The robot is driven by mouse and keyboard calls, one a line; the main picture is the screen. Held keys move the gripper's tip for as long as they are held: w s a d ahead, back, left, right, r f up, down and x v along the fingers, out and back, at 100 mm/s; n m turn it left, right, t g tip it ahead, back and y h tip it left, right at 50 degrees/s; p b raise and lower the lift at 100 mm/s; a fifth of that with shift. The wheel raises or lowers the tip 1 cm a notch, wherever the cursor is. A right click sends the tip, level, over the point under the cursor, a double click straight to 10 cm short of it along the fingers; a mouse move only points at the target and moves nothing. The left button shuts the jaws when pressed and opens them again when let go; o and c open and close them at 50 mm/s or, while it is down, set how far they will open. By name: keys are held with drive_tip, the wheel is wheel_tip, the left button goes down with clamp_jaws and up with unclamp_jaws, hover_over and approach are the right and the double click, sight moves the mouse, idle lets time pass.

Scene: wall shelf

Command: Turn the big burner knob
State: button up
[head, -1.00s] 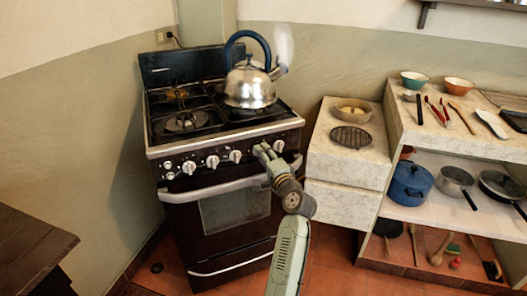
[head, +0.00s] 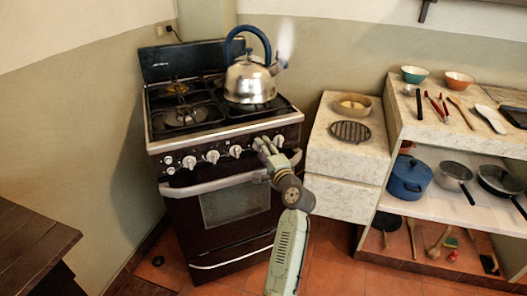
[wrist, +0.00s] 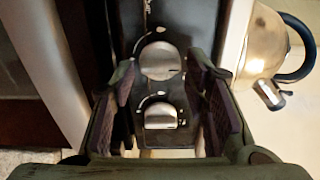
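The black stove carries a row of silver knobs on its front panel (head: 225,151), including one at the right (head: 279,140) and one just left of my gripper (head: 235,151). My gripper (head: 264,145) is in front of the panel between these two in the head view. In the wrist view my gripper (wrist: 165,95) is open and empty, its fingers spread. A nearer knob (wrist: 160,116) and a farther knob (wrist: 160,61) show in the gap between the fingers. No finger clearly touches either knob. I cannot tell which knob serves the big burner.
A steaming steel kettle (head: 250,80) stands on the stove's right side. The oven handle (head: 215,185) runs below the knobs. A stone counter (head: 345,160) with a bowl stands close at the right, and a dark wooden table (head: 30,240) at the lower left.

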drive_tip(key=shift+o, duration=1)
drive_tip(key=v, duration=1.2)
